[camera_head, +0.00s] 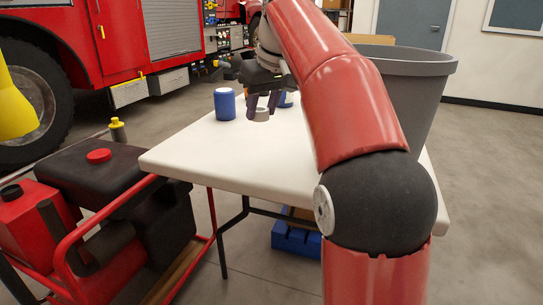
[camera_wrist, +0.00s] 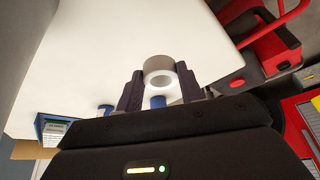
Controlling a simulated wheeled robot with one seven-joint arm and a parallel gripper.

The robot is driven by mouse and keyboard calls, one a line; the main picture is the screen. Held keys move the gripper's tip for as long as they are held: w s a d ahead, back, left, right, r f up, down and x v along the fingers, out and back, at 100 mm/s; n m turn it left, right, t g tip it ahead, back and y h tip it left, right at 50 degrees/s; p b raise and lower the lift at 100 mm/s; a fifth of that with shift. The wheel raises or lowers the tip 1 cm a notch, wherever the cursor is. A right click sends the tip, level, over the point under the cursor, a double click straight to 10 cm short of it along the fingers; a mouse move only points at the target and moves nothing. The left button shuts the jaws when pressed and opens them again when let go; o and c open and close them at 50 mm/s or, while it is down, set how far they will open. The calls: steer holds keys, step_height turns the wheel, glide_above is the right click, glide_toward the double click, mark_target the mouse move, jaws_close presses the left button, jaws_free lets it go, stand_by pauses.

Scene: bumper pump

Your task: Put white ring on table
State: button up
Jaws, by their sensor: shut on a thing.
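The white ring (camera_wrist: 162,73) is between the two fingers of my gripper (camera_wrist: 160,88) in the wrist view, and the fingers are shut on it. In the head view my gripper (camera_head: 262,108) points down over the white table (camera_head: 235,150), with the ring (camera_head: 261,115) at its fingertips. I cannot tell whether the ring touches the tabletop or is just above it.
A blue container (camera_head: 225,104) stands on the table left of my gripper; another blue item (camera_head: 286,100) is partly hidden behind it. A grey bin (camera_head: 415,90) stands at the right. A red-framed machine (camera_head: 100,200) is at the left. The near tabletop is clear.

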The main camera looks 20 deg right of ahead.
mark_target(260, 165)
step_height(260, 165, down, 12)
steer(key=b, duration=0.3)
steer(key=shift+r, duration=0.15)
steer(key=o, duration=0.9)
steer(key=shift+o, duration=0.2)
steer(key=shift+r, duration=0.15)
steer(key=p+v, duration=0.2)
steer(key=v, duration=0.9)
steer(key=shift+s+r+p, duration=0.25)
steer(key=shift+r+p, duration=0.05)
steer(key=shift+p, duration=0.05)
steer(key=shift+s, duration=0.1)
